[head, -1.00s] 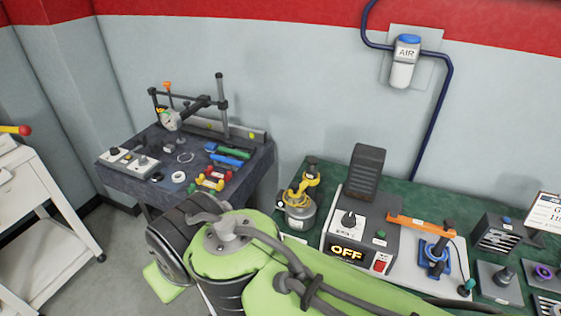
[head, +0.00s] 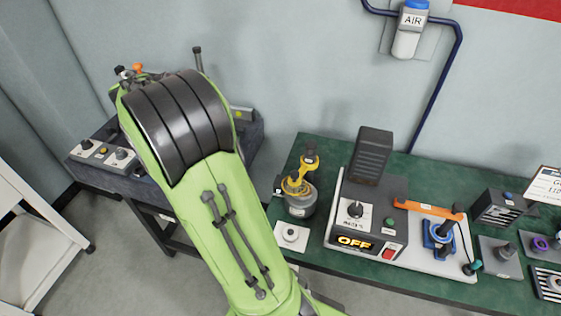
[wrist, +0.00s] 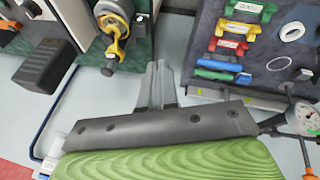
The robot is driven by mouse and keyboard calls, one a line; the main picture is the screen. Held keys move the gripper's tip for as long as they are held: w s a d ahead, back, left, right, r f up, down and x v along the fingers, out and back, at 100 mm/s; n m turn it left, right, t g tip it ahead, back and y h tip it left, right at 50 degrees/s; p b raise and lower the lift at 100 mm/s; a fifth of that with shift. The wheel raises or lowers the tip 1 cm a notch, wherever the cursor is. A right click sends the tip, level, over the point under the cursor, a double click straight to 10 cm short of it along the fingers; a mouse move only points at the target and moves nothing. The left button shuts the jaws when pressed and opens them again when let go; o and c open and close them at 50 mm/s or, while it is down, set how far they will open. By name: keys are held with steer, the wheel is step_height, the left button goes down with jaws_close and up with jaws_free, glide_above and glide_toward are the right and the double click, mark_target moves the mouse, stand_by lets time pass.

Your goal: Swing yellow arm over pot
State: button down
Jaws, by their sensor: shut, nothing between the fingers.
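The yellow arm (head: 297,183) shows at the left end of the green bench, with a dark knob at its upper end. Its forked yellow end appears at the top of the grey pot (head: 302,207); I cannot tell how well it is centred. The yellow arm also shows at the upper left of the wrist view (wrist: 116,42), with the pot (wrist: 112,12) partly cut off by the frame. My gripper (wrist: 158,66) is shut and empty, apart from the yellow arm and to its right in the wrist view. It is hidden in the head view.
The control box (head: 348,222) reading OFF stands right of the pot, with an orange bar (head: 428,208) beyond it. A dark side table (head: 150,192) is partly hidden behind my arm. In the wrist view, coloured blocks (wrist: 232,28) and a dial gauge (wrist: 303,114) lie right.

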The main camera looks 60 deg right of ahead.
mark_target(298, 175)
steer(key=s+d+f+m+g+p, duration=0.1)
steer(key=s+d+f+m+g, duration=0.3)
steer(key=d+f, duration=0.45)
steer(key=shift+m, duration=0.5)
steer(key=s+d+f, duration=0.3)
steer(key=s+f, duration=0.1)
steer(key=f, duration=0.1)
steer(key=s+d+f, duration=0.2)
steer(key=s, duration=0.1)
steer(key=shift+s+d+f+b, duration=0.1)
steer(key=shift+d+f+b, duration=0.15)
steer(key=shift+d+b, duration=0.1)
